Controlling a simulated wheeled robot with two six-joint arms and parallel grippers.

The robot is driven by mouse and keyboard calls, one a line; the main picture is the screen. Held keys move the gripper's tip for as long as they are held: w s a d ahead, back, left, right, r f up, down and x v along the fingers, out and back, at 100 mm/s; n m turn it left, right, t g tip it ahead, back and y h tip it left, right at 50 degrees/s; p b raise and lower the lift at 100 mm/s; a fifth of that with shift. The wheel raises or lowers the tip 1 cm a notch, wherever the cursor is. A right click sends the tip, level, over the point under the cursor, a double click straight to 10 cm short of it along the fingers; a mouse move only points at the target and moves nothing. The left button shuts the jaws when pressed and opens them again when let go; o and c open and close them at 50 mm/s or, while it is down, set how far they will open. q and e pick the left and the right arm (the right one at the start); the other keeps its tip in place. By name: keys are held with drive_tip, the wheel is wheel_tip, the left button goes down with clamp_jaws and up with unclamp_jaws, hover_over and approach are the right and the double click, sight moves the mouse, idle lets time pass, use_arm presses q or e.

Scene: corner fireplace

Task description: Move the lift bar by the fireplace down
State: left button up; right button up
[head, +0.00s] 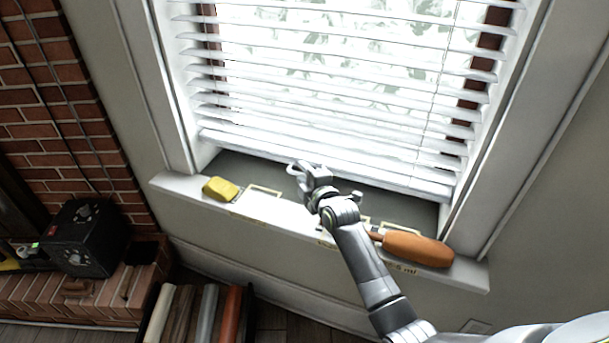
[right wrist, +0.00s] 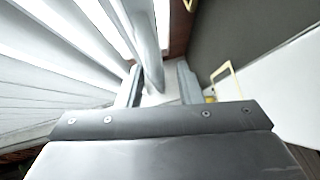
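The lift bar (head: 375,176) is the pale bottom rail of the white window blind, to the right of the fireplace. It hangs level with the blind, a little above the grey inner sill. My right gripper (head: 298,169) is at the bar's front, left of its middle. In the right wrist view, a smooth pale bar (right wrist: 150,52), which looks like the lift bar, runs between the fingers of my right gripper (right wrist: 160,85). The fingers stand apart, with a gap on the right side of the bar. I cannot tell whether they touch it. My left gripper is out of view.
A yellow block (head: 221,188) lies on the left of the white sill (head: 165,183). An orange-handled tool (head: 418,248) lies on its right. A black box (head: 85,238) stands on the brick hearth (head: 40,297). Coloured rolls (head: 205,315) stand below the sill.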

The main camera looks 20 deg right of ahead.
drive_tip(key=v, duration=1.7)
drive_tip(key=shift+s, duration=0.25)
